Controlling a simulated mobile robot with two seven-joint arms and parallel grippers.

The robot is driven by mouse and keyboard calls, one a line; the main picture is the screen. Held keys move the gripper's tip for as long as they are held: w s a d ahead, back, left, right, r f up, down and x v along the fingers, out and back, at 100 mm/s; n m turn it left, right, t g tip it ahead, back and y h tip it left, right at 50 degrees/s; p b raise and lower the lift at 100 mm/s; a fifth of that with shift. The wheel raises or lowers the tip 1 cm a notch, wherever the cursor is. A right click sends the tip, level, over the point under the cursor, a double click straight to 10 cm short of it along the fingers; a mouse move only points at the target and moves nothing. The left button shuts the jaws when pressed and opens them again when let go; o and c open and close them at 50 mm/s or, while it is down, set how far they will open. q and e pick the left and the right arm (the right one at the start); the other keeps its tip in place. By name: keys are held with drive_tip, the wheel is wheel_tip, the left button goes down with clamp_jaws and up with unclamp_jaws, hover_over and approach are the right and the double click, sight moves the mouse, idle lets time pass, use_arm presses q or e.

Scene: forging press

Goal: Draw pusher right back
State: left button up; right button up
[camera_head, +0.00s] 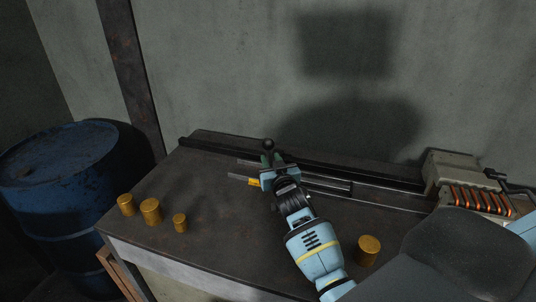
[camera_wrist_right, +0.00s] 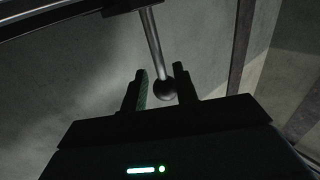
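The pusher's handle is a thin rod ending in a dark ball knob (camera_head: 268,145), standing up at the back of the table. My right gripper (camera_head: 272,160) is at the handle, just in front of the knob as seen by the head camera. In the right wrist view the knob (camera_wrist_right: 166,90) lies between the two fingers of the gripper (camera_wrist_right: 161,88). A gap shows on the left side of the knob, so the fingers are apart; I cannot tell whether the right finger touches it. My gripper hides the pusher's base. My left gripper is not in view.
Metal rails (camera_head: 325,184) run along the table (camera_head: 215,215) toward a machine with glowing orange coils (camera_head: 480,199) at the right. A brass piece (camera_head: 253,183) lies by the rails. Several brass cylinders (camera_head: 150,211) stand on the table. A blue drum (camera_head: 60,160) stands left.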

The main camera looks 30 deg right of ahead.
sight(269, 155)
drive_tip(key=shift+x, duration=2)
drive_tip(key=shift+c, duration=0.4)
clamp_jaws()
